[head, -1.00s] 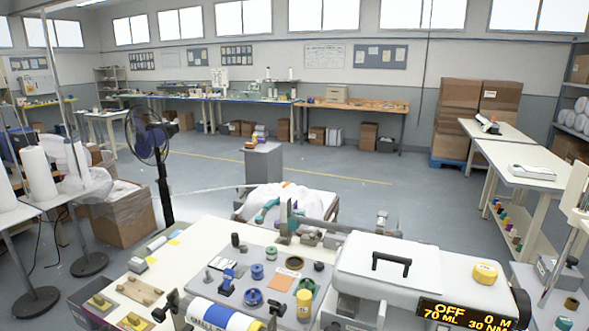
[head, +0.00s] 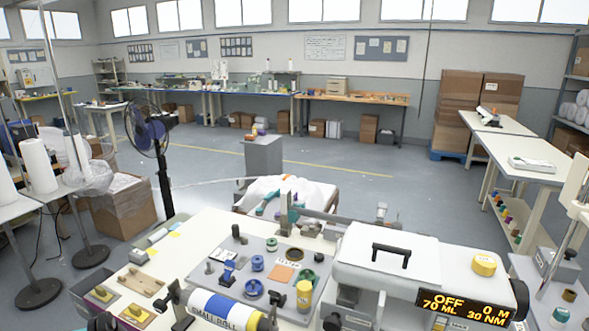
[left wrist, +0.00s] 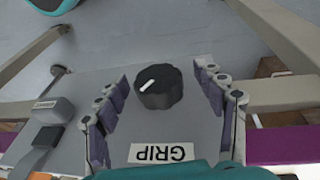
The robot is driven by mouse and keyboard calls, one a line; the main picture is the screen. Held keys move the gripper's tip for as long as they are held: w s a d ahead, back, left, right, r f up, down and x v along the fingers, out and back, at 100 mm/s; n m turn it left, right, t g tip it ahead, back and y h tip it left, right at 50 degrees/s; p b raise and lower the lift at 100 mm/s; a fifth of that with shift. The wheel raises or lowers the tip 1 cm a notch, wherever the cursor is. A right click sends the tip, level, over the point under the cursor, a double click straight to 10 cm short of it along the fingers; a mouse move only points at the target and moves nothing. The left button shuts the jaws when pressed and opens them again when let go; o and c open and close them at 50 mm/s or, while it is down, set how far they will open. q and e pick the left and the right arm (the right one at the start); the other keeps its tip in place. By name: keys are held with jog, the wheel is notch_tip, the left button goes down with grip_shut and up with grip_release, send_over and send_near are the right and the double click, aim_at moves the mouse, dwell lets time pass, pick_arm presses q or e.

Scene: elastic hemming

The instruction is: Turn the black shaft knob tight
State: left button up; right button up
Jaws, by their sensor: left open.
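In the left wrist view a round black knob (left wrist: 159,87) with a white pointer line stands on a grey plate (left wrist: 90,85). A white label reading GRIP (left wrist: 161,152) lies beside it, upside down in the picture. My left gripper (left wrist: 162,73) is open, with one jaw on each side of the knob. Gaps show between the knob and both jaws, so it is not held. In the head view I cannot make out either gripper, and cannot tell which of several small dark parts is this knob.
The head view shows a grey tray (head: 213,281) with spools and small parts, a SMALL ROLL cylinder (head: 222,309) at the front, and a white machine (head: 350,262) with a display reading OFF (head: 465,308) at right. A fan (head: 163,185) stands left of the table.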

pick_arm(q)
jog(key=p+v, duration=0.4)
jog(key=v, duration=0.3)
jog(key=shift+p, duration=0.35)
jog(key=s+d+r+n+t, duration=0.1)
jog(key=s+d+r, duration=0.2)
jog(key=r, duration=0.3)
jog(key=s+d+r+n+t+y, duration=0.1)
jog(key=s+d+r+t, duration=0.1)
jog(key=s+d+r, duration=0.2)
jog(key=s+d+r+n+t+y, duration=0.1)
jog(key=s+d+r, duration=0.3)
jog(key=r, duration=0.5)
jog(key=shift+d+r+n+t, duration=0.25)
jog(key=shift+d+n+t, duration=0.1)
jog(key=shift+n+t, duration=0.25)
